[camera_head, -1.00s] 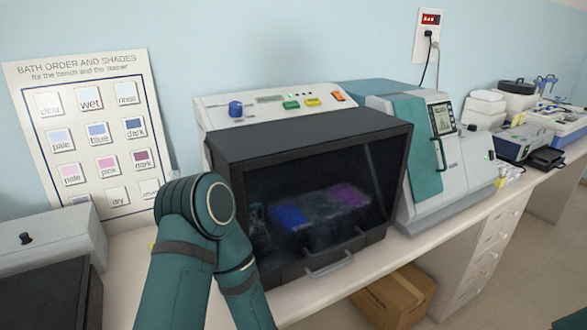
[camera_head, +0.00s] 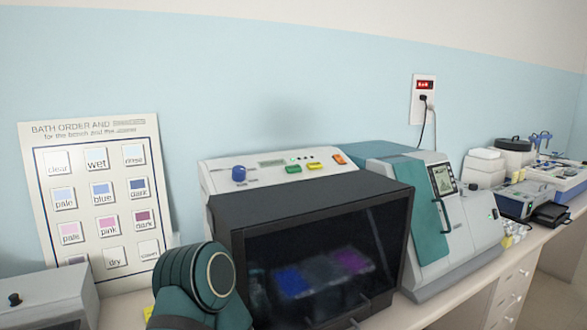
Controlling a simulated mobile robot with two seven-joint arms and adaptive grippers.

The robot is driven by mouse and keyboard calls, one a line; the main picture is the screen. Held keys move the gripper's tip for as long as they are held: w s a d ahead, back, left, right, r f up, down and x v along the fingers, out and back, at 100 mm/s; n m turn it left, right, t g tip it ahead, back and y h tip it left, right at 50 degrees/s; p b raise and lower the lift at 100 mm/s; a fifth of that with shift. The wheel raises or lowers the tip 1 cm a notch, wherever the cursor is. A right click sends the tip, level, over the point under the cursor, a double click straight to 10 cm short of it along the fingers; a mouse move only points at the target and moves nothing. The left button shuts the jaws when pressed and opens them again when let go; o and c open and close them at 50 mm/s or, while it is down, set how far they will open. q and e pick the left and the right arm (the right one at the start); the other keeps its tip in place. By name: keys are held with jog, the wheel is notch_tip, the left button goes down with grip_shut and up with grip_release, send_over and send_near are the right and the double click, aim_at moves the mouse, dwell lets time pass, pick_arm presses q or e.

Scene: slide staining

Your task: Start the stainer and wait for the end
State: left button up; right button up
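The stainer (camera_head: 318,206) stands on the bench in the middle of the view, its dark window shut. Blue and purple baths (camera_head: 292,281) show dimly behind the window. Its top panel (camera_head: 216,184) carries a blue knob (camera_head: 239,173), a small display (camera_head: 271,163), a green button (camera_head: 293,169), a yellow button (camera_head: 314,167) and an orange switch (camera_head: 339,159). The display is too small to read. A teal arm joint of mine is in front of the stainer's left side. Neither of my grippers shows.
A bath order chart (camera_head: 100,195) leans on the wall at left. A teal and grey machine (camera_head: 455,225) stands close at the stainer's right. A wall socket with a red display (camera_head: 425,85) is above. More instruments (camera_head: 520,203) fill the bench at far right.

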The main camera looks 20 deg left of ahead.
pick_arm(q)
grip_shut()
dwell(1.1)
